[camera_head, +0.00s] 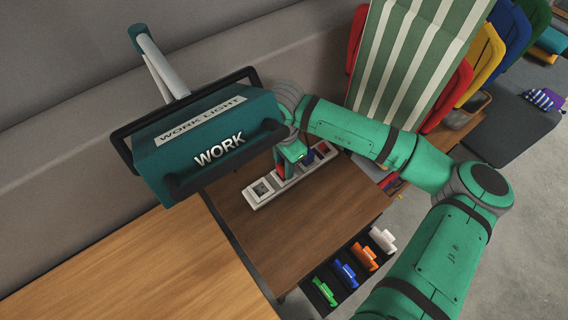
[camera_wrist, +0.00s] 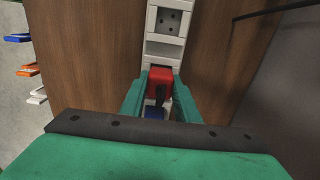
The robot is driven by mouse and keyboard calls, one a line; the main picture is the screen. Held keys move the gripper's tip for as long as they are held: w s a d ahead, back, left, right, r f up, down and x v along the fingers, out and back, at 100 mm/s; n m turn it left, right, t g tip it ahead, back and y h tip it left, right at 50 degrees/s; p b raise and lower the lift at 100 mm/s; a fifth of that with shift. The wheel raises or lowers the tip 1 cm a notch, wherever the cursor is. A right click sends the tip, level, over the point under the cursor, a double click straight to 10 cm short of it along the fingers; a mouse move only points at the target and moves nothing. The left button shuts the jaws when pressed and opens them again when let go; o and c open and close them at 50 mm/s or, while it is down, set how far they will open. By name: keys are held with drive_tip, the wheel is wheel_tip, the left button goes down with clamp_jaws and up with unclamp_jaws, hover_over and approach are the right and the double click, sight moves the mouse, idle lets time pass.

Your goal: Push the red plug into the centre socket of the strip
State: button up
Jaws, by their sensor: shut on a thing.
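The white socket strip (camera_head: 258,197) lies on the brown table, and one end of it shows in the wrist view (camera_wrist: 164,48). My gripper (camera_wrist: 159,95) is shut on the red plug (camera_wrist: 160,78), with a finger on each side. The plug is over or at the strip's middle part; whether it is seated cannot be told. In the head view my gripper (camera_head: 291,160) hides most of the plug. A blue piece (camera_wrist: 154,112) shows just behind the red plug. An open socket (camera_wrist: 169,20) shows at the strip's near end.
A teal work light (camera_head: 205,145) stands in front of the strip at left. A green striped cloth (camera_head: 405,60) and coloured folding chairs (camera_head: 485,60) stand behind. Bare table lies beside the strip.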

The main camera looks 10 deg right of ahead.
drive_tip(key=shift+f, duration=0.6)
drive_tip(key=o, duration=1.2)
wheel_tip(320, 180, up, 11)
drive_tip(key=shift+f, duration=0.1)
